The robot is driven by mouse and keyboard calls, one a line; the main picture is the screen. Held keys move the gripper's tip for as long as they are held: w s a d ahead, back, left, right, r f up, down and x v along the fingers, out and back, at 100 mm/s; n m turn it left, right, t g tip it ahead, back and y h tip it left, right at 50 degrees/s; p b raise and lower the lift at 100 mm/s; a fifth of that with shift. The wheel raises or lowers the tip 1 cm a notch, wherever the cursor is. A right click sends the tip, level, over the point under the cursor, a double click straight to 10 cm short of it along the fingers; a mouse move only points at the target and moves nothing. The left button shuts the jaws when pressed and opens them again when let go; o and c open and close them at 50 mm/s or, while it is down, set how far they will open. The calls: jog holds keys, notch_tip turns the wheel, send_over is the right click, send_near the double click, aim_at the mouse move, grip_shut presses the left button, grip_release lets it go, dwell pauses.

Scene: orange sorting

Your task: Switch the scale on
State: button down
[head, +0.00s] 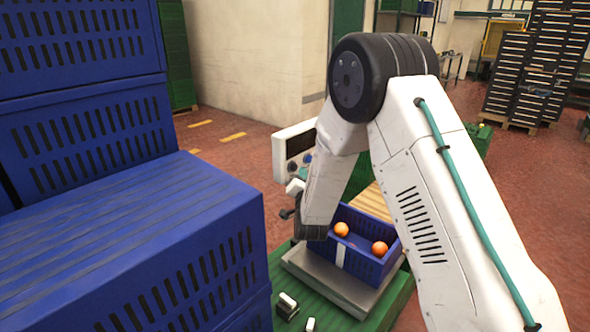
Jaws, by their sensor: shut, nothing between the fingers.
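The scale's white display box (296,146) stands behind my arm, with a dark screen and small round buttons below it; my arm hides its right part. The scale's grey platform (330,284) lies lower down on a green surface. A blue crate (369,264) stands on the platform with two oranges showing, one at the left (341,229) and one at the right (379,248). My gripper (287,214) is small, dark and partly hidden by my arm's last link. It is shut and empty, below the display box and apart from the crate; its exact distance from the buttons is unclear.
Large blue slatted crates (120,235) are stacked at the left, close to my arm. Small black-and-white items (287,305) lie on the green surface (385,312) in front of the scale. Dark stacked trays (510,75) stand far back right. Red floor is open behind.

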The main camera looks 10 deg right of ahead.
jog(key=shift+w, duration=0.1)
jog(key=shift+w+a, duration=0.25)
jog(key=shift+w, duration=0.05)
jog(key=shift+w+a, duration=0.35)
jog(key=shift+w, duration=0.1)
dwell(1.0)
jog(key=shift+s+d, duration=0.1)
jog(key=shift+s, duration=0.05)
jog(key=shift+s+d, duration=0.5)
jog(key=shift+s, duration=0.15)
jog(key=s+d, duration=0.1)
jog(key=s, duration=0.1)
jog(key=s+d, duration=0.2)
dwell(0.5)
dwell(0.4)
